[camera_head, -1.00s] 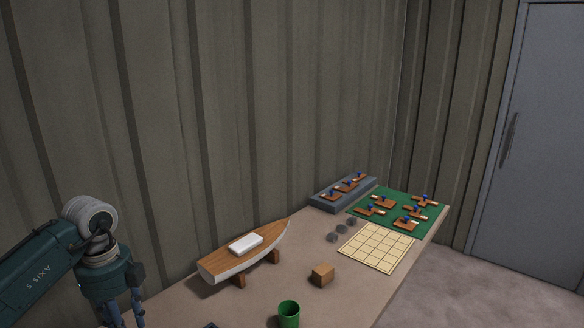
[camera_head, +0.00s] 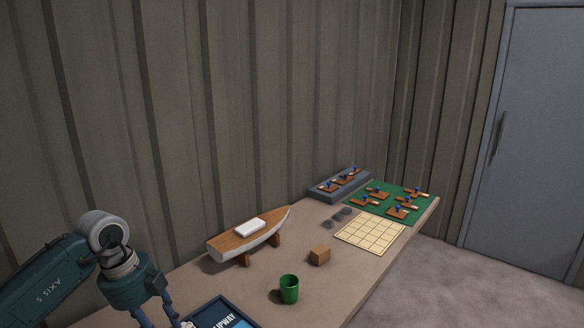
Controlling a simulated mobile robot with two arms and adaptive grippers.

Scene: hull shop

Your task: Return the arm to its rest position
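My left arm comes in from the left in the head view. Its gripper (camera_head: 160,318) hangs down over the near left part of the bench, with two blue fingers apart at the bottom edge of the picture. The fingertips are at or past that edge, and I see nothing held between the visible parts. My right arm and gripper are not in view.
On the bench (camera_head: 285,225) stand a model boat hull (camera_head: 250,236), a wooden block (camera_head: 320,255), a green cup (camera_head: 289,289) and a dark sign (camera_head: 222,314). Behind lie a grid board (camera_head: 370,232), green mat (camera_head: 352,205) and grey tray (camera_head: 322,192) with small tools.

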